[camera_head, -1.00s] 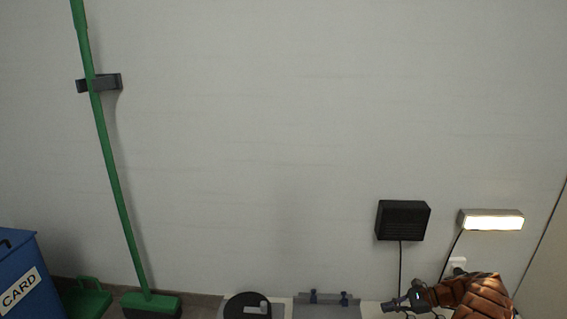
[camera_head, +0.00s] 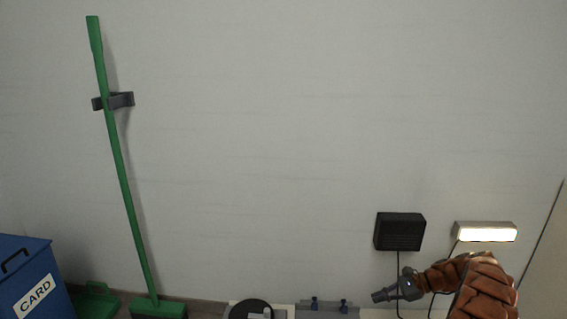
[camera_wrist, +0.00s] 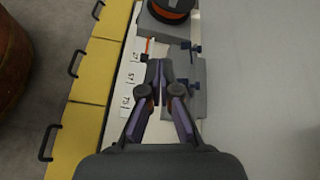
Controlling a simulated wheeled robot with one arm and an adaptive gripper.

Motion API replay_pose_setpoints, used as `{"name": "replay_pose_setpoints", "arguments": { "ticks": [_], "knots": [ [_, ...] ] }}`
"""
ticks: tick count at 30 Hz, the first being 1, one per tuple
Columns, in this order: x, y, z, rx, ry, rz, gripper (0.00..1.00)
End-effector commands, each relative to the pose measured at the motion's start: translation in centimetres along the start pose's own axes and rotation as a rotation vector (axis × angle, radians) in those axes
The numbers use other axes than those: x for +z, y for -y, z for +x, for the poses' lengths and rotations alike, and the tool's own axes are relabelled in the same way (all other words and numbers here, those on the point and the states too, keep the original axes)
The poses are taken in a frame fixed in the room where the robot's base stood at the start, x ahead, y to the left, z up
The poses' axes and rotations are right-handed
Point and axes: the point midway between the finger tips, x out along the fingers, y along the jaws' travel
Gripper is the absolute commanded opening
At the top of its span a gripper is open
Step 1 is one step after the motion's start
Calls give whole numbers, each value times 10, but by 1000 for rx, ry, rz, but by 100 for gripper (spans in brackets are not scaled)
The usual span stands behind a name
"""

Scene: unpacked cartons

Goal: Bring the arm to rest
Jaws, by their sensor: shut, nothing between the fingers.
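My gripper (camera_head: 382,295) shows at the lower right of the head view, at the end of my brown-sleeved arm, pointing left. In the wrist view my gripper (camera_wrist: 158,100) has its fingers together with nothing between them. It hangs over a white bench top beside a grey plate with blue knobs (camera_wrist: 186,100). I cannot tell the height of the fingertips above the surface.
Yellow drawers with dark handles (camera_wrist: 92,75) run along the bench front. A round black and orange thing (camera_wrist: 172,10) is at the far end. On the wall are a black box (camera_head: 399,231) and a lit lamp (camera_head: 485,231). A green broom (camera_head: 128,190) and blue CARD bin (camera_head: 30,280) are left.

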Motion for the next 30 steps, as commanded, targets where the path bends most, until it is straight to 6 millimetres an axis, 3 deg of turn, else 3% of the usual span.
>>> {"name": "replay_pose_setpoints", "arguments": {
  "ticks": [1,3,14,23,30],
  "knots": [
    [29,7,-4,14,2,-19,0],
    [58,12,-6,35,-3,-49,0],
    [197,18,-10,155,-35,-199,0],
    [304,1,-17,270,-76,-331,0],
    [384,-24,-28,368,-117,-441,0]
  ]
}}
